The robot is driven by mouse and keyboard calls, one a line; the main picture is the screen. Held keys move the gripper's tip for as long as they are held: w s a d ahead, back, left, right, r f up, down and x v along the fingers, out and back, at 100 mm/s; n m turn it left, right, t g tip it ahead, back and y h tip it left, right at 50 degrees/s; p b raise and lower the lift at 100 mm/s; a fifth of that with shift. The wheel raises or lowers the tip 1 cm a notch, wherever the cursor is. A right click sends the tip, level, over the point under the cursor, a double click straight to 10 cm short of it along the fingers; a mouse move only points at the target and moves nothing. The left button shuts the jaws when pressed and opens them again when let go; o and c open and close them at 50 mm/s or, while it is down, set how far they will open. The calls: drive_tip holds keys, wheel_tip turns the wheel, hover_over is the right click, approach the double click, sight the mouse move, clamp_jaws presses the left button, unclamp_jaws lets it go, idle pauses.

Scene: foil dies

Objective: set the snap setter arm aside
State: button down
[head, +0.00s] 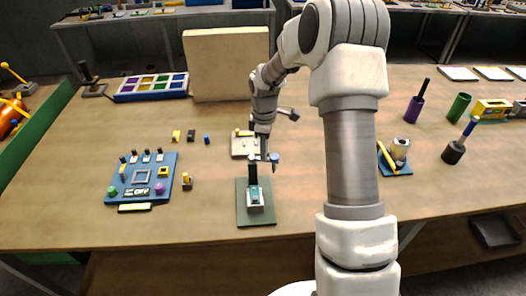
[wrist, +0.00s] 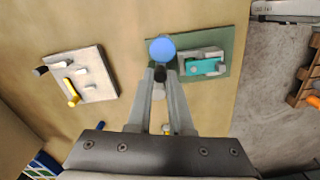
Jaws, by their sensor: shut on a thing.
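The snap setter has a dark green base (head: 256,219) near the front of the table, with a dark upright post (head: 253,174) and a grey and teal block (head: 255,199). The base (wrist: 225,48) and the teal block (wrist: 203,67) also show in the wrist view. My gripper (head: 262,156) is above the setter, pointing down and shut on the setter arm. The arm's blue knob (wrist: 162,49) shows just past my fingertips (wrist: 160,75); it also shows in the head view (head: 275,157). My fingers hide most of the arm, and I cannot tell whether it touches the post.
A beige plate with pegs (wrist: 92,88) lies just behind the setter. A blue board with small parts (head: 140,180) is to the left; a small blue stand (head: 393,165) is to the right. A tan panel (head: 225,65) stands behind. Bare table (head: 210,205) lies left of the setter.

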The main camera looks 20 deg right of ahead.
drive_tip(key=shift+w+d+r+n, duration=0.1)
drive_tip(key=shift+w+n, duration=0.15)
drive_tip(key=shift+n, duration=0.45)
drive_tip(key=shift+w+d+n, duration=0.1)
drive_tip(key=shift+w+n, duration=0.15)
drive_tip(key=shift+n, duration=0.45)
drive_tip(key=c, duration=0.8)
unclamp_jaws()
wheel_tip(320, 180, up, 17)
drive_tip(key=shift+r, duration=0.15)
drive_tip(key=shift+a, duration=0.1)
